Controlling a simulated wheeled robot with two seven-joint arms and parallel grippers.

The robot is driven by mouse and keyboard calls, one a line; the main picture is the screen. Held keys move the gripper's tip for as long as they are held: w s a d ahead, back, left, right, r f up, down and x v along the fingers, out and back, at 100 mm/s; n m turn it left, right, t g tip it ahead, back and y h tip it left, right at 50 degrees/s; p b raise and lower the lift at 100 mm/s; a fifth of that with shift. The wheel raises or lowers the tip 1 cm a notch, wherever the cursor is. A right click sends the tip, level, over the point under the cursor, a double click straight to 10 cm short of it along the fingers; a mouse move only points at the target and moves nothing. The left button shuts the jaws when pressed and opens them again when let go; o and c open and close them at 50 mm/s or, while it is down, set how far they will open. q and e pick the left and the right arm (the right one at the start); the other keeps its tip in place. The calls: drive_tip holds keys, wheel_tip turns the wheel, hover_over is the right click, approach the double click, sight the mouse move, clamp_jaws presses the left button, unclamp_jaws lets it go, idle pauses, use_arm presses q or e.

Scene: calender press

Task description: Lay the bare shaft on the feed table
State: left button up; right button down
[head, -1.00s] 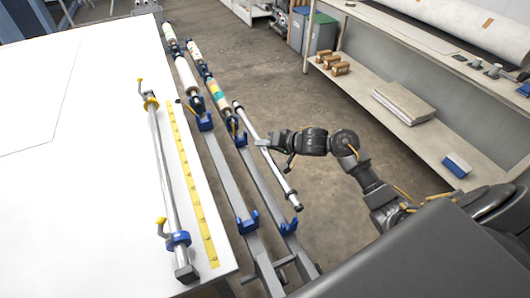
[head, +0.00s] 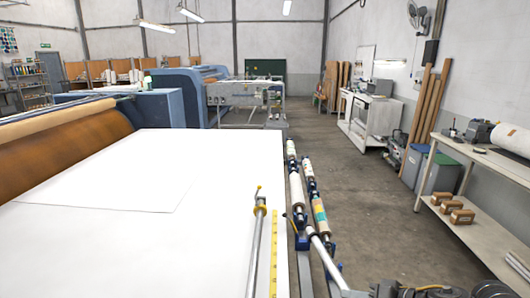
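The bare shaft (head: 325,262), a plain silvery bar, slants along the right side of the white feed table (head: 130,255), over the roll rack. My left gripper is out of view.
The rack (head: 304,262) beside the table carries several wrapped rolls (head: 319,212). A large brown roller (head: 70,150) borders the table on the left. A shelf bench (head: 455,222) with small boxes stands right. The aisle floor between is clear.

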drive_tip(key=shift+n+g+y, duration=0.4)
drive_tip(key=shift+n+g, duration=0.1)
drive_tip(key=shift+n, duration=0.2)
drive_tip(key=s, duration=0.2)
drive_tip(key=s+r, duration=0.1)
drive_tip(key=s, duration=0.1)
drive_tip(key=shift+s+r, duration=0.1)
drive_tip(key=shift+s, duration=0.05)
drive_tip(key=shift+s+d, duration=0.2)
drive_tip(key=shift+w+d, duration=0.2)
drive_tip(key=shift+a+r, duration=0.1)
drive_tip(key=shift+r, duration=0.05)
idle(0.6)
wheel_tip(320, 180, down, 8)
drive_tip(key=s, duration=0.2)
drive_tip(key=shift+r, duration=0.15)
